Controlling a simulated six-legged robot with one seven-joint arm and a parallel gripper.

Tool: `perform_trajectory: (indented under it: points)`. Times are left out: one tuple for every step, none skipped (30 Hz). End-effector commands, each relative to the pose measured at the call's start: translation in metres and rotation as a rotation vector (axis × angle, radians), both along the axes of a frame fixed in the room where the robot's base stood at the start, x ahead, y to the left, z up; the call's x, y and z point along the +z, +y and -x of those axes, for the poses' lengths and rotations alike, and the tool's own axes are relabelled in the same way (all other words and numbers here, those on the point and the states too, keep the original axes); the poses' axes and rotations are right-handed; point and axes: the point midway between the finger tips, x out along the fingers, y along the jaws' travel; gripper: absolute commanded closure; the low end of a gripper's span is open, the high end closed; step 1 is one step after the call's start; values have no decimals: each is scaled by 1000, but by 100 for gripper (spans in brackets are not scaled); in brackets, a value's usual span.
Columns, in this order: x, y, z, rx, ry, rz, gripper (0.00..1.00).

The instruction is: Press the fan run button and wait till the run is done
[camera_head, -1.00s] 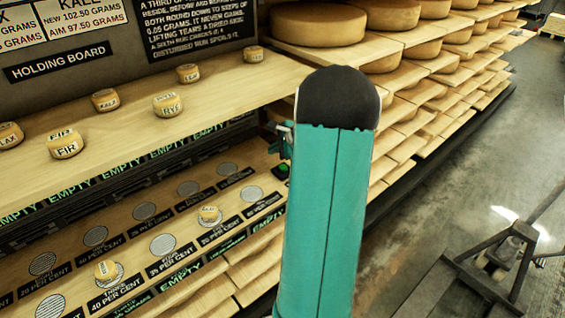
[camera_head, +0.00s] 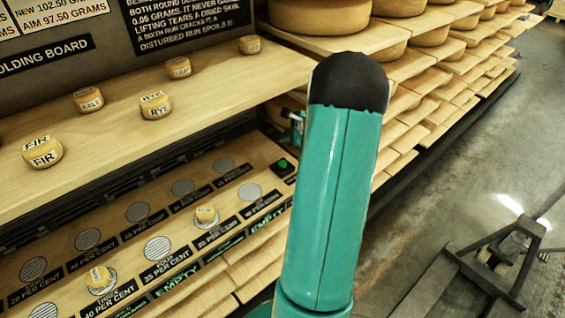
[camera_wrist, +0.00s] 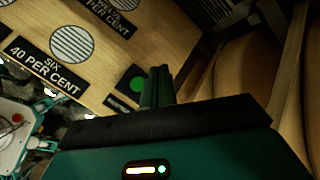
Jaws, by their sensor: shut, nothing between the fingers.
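The green run button (camera_head: 283,164) sits on a dark plate at the right end of the lower slotted board. It also shows in the wrist view (camera_wrist: 138,84), just left of my fingertips. My gripper (camera_wrist: 157,86) is shut and empty, its fingers close together beside the button. In the head view my gripper (camera_head: 295,124) is mostly hidden behind my teal arm, above the button. The wrist view does not settle whether the fingertips touch the button; in the head view they look apart from it.
Small cheeses stand on two of the slotted board's round vents (camera_head: 158,248): one (camera_head: 206,214) and another (camera_head: 98,277). Several labelled cheeses, such as RYE (camera_head: 156,106), sit on the holding board (camera_head: 200,88) above. Shelves of large wheels (camera_head: 410,45) stand close on the right.

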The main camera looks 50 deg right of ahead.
Motion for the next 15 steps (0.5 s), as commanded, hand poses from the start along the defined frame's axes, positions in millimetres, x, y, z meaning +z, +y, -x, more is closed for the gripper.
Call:
perform_trajectory:
  points:
    - [-2,0,-1,1,0,-1,100]
    - [-3,0,-1,1,0,-1,100]
    - [-6,0,-1,2,0,-2,100]
    - [-9,0,-1,2,0,-2,100]
    - [-12,0,-1,3,1,-2,100]
    - [-16,-1,-1,2,1,-3,100]
    - [-20,-1,-1,1,1,-4,100]
    - [-24,-1,-1,1,0,-3,100]
    - [-29,-1,-2,1,1,-4,100]
    - [-34,-1,-2,1,1,-3,100]
    - [-37,-2,-2,2,1,-3,100]
    - [-43,-2,-2,2,1,-3,100]
    - [-47,-2,-3,1,0,-5,100]
    - [-51,-3,-3,1,0,-3,100]
    - [-56,-3,-3,0,1,-3,100]
